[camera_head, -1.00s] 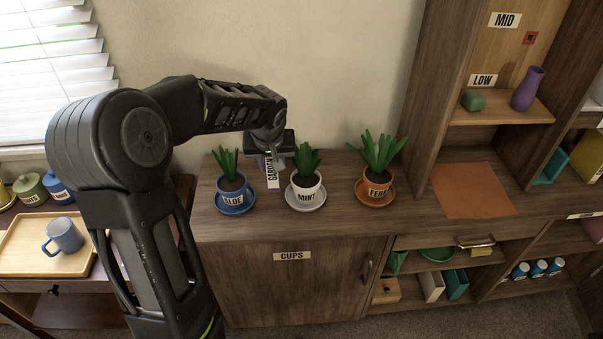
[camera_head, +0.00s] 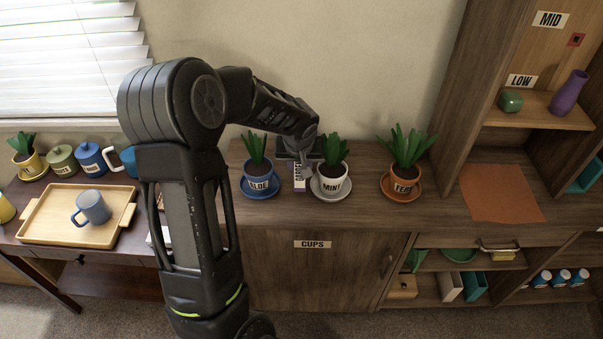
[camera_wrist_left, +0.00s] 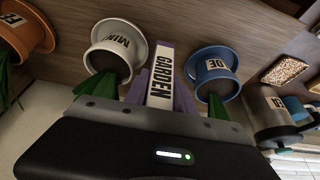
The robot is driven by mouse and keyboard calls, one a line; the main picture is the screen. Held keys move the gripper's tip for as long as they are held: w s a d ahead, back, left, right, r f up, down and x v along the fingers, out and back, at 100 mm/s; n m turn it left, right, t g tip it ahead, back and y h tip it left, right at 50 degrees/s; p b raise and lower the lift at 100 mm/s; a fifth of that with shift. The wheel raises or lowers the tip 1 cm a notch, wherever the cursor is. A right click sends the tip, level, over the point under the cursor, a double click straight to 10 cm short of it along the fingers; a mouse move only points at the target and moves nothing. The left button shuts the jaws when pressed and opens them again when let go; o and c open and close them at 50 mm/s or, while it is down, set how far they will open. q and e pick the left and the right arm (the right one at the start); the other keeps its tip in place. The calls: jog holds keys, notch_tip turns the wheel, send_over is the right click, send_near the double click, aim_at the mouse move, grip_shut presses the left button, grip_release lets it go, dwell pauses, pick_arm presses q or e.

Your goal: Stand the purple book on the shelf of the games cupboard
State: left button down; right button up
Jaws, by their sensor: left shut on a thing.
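The purple book (camera_head: 297,187) has a white GARDEN label on its spine. It stands upright between the ALOE pot (camera_head: 257,183) and the MINT pot (camera_head: 331,182) on the cupboard top (camera_head: 230,215). My left gripper (camera_head: 299,152) is shut on its upper part. I cannot tell whether the book touches the surface. No label reading games is visible, so I cannot tell which unit is the games cupboard. My right gripper is not in view.
The FERN pot (camera_head: 405,178) stands right of MINT. An orange mat (camera_head: 500,193) lies clear on the top beside the tall shelf unit. Its LOW shelf (camera_head: 535,113) holds a green pot and purple vase. Books (camera_head: 475,287) stand in the lower open shelves. A tray with a mug is left.

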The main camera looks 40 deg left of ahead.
aim_at(300, 175)
pick_arm(q)
jog(key=shift+f, duration=1.75)
jog(key=shift+f, duration=0.15)
jog(key=c, duration=1)
grip_release()
jog(key=shift+c, duration=0.2)
jog(key=shift+r, duration=0.3)
jog(key=v, duration=1.1)
jog(key=shift+s+r+b, duration=0.25)
jog(key=shift+s+b, duration=0.05)
jog(key=shift+b, duration=0.1)
